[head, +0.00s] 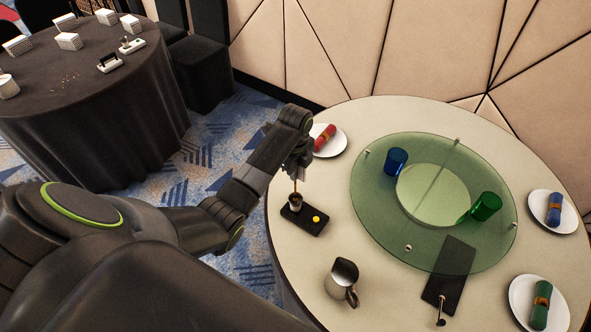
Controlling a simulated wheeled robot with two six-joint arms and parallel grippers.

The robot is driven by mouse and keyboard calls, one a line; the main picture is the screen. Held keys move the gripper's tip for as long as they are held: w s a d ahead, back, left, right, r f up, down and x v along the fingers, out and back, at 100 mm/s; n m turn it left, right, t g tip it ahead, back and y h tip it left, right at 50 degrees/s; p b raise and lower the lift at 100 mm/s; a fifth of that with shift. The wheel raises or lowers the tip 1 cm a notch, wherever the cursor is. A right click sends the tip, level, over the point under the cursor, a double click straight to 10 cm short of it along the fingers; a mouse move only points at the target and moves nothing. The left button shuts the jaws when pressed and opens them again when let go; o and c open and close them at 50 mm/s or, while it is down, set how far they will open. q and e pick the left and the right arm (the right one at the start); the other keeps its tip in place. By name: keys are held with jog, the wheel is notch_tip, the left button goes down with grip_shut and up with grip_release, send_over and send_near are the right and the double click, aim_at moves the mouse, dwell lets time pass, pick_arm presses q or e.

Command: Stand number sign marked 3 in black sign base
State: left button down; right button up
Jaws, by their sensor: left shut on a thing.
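My left gripper (297,165) is over the left edge of the round table, pointing down and shut on a thin brown stick (295,187). Most of what it holds is hidden by the gripper, and no number 3 can be read. The stick's lower end is at a small dark cup-like holder (295,204) on a black rectangular plate (311,224), beside a yellow round piece (316,219). I cannot tell whether the stick is inside the holder or just above it, nor whether this is the sign base. My right gripper is not in view.
A green glass turntable (370,200) carries a blue cup (396,161) and a green cup (486,206). A metal jug (342,279), a black board (448,292) and plates with rolled napkins stand around it. A dark-draped table (90,120) is at the left.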

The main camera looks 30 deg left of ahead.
pick_arm(q)
jog(key=shift+f+b, duration=0.65)
jog(key=shift+f, duration=0.7)
jog(key=c, duration=1.5)
grip_release()
jog(key=shift+r, duration=0.1)
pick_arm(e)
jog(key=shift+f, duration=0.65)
